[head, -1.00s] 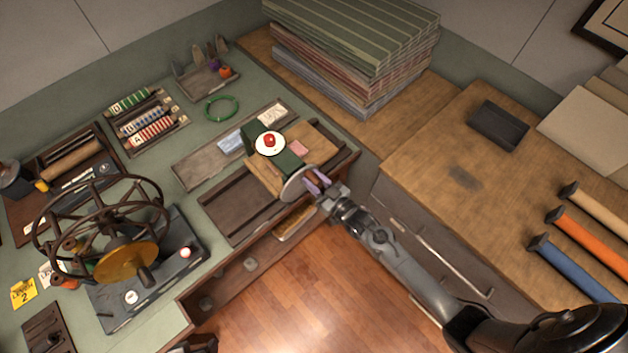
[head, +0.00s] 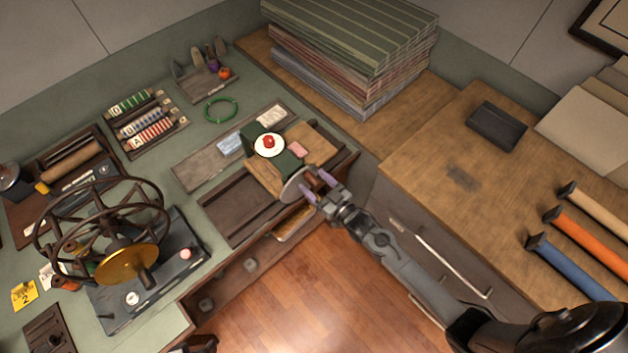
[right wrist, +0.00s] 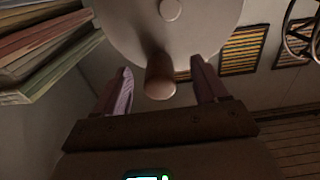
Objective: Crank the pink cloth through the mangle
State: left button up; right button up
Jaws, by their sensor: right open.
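The mangle (head: 288,163) is a dark green frame on a wooden board, with a white disc and red knob (head: 269,142) on top. The small pink cloth (head: 299,149) lies flat on the board, on the right side of the green frame. The pale round crank wheel (head: 297,185) faces the front; in the right wrist view the wheel (right wrist: 190,35) carries a brown handle (right wrist: 160,77). My right gripper (head: 317,184) is open at the wheel. Its purple fingers (right wrist: 160,92) stand either side of the handle, with gaps. My left gripper is not seen.
A large spoked wheel with a brass disc (head: 127,264) stands on the left of the green bench. A shallow tray (head: 205,165) lies behind the mangle. Folded fabrics (head: 350,50) are stacked at the back. Coloured rolls (head: 580,230) lie on the right counter.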

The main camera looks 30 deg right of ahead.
jog(key=shift+p+v, duration=1.3)
jog(key=shift+v, duration=1.5)
jog(key=shift+p+v, duration=0.45)
jog(key=shift+v, duration=0.75)
jog(key=s+a+r+m+g+h+p, duration=0.1)
jog(key=s+a+r+g+p, duration=0.2)
jog(key=r, duration=0.5)
jog(key=s+a+r+g+h+p, duration=0.1)
jog(key=s+a+r+p, duration=0.15)
jog(key=r+p, duration=0.4)
jog(key=s+d+r+g+h, duration=0.1)
jog(key=s+r+g, duration=0.1)
jog(key=s+g, duration=0.3)
jog(key=s+d+r+g+h, duration=0.1)
jog(key=s+r+g, duration=0.2)
jog(key=s, duration=0.5)
jog(key=shift+s+d+r+g, duration=0.3)
jog(key=shift+d+g, duration=0.1)
jog(key=shift+g, duration=0.5)
